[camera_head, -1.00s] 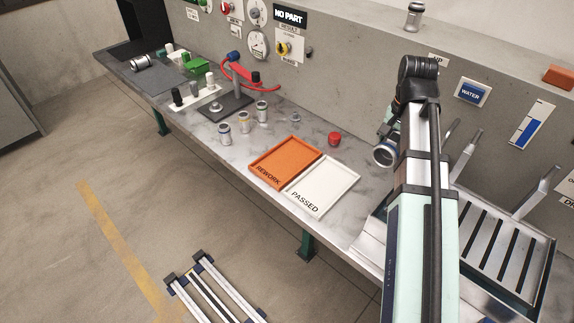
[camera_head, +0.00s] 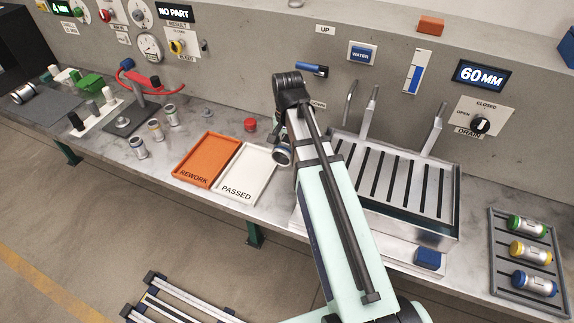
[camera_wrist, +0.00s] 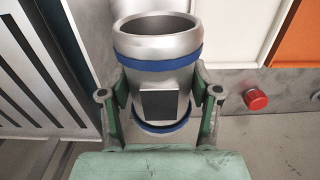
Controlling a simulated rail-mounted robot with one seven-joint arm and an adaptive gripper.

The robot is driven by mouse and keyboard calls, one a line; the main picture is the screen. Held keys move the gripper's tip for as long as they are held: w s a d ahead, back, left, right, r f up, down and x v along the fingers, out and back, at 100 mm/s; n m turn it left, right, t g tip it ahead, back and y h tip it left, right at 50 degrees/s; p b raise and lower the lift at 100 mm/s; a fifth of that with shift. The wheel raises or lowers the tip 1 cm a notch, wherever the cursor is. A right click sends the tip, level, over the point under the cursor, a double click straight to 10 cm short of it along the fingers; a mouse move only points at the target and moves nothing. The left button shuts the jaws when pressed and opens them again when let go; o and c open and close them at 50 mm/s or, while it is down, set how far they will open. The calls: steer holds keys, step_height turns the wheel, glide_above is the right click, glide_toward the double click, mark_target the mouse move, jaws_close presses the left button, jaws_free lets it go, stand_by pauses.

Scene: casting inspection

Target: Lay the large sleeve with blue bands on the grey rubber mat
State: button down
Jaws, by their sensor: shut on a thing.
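The large sleeve, a silver hollow cylinder with blue bands (camera_wrist: 158,70), is held in my gripper (camera_wrist: 160,98), with one finger on each side. Its open end faces up in the wrist view. In the head view the sleeve (camera_head: 282,156) is above the bench, just right of the white PASSED tray; my arm hides much of the gripper there. The grey rubber mat (camera_head: 58,106) lies at the far left of the bench, well away from my gripper. A silver part (camera_head: 22,93) lies at its left edge.
An orange REWORK tray (camera_head: 207,160) and white PASSED tray (camera_head: 240,183) lie beside a red button (camera_head: 250,125). Several small sleeves and a fixture with a red lever (camera_head: 152,87) stand between trays and mat. A slatted sink (camera_head: 400,190) is right of my arm.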

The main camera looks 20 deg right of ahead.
steer(key=shift+f+p, duration=1)
steer(key=shift+f, duration=4.05)
steer(key=shift+f, duration=0.1)
steer(key=shift+c, duration=1.2)
jaws_free()
step_height(320, 180, up, 11)
steer(key=b, duration=0.3)
steer(key=shift+o, duration=0.5)
steer(key=shift+r, duration=0.6)
